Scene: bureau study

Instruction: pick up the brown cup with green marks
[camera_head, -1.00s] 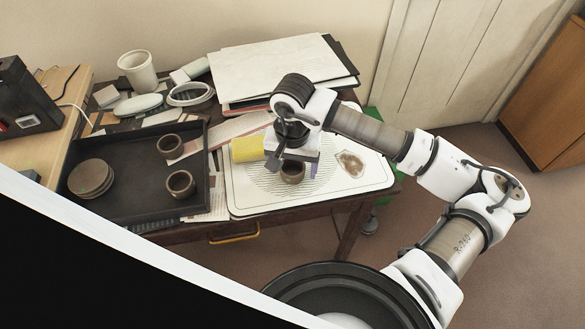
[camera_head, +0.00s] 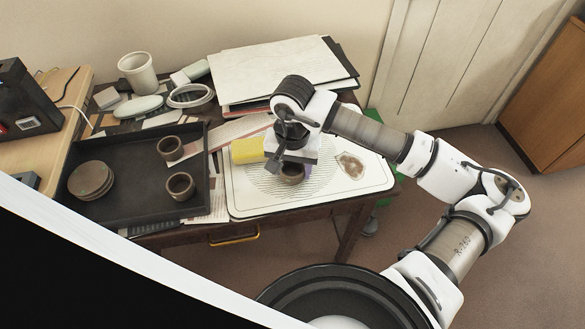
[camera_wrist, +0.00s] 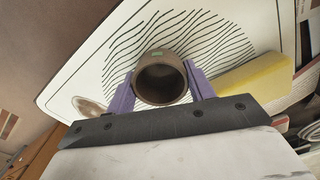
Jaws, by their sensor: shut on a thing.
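The brown cup (camera_head: 291,173) is over the white board with wavy lines, under my gripper. In the wrist view the cup (camera_wrist: 161,83) is seen from above, with its dark open mouth and a small green mark on its rim. My gripper (camera_wrist: 161,95) has its two purple fingers on either side of the cup, shut on it. In the head view my gripper (camera_head: 290,165) hides the upper part of the cup. I cannot tell if the cup's base touches the board.
The white board (camera_head: 245,205) also bears a yellow block (camera_head: 247,150) and a brown-and-white dish (camera_head: 350,165). A black tray (camera_head: 135,205) at left holds two more brown cups (camera_head: 180,186) and stacked round plates (camera_head: 91,179). Stacked papers (camera_head: 270,70) and a white pot (camera_head: 138,72) stand behind.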

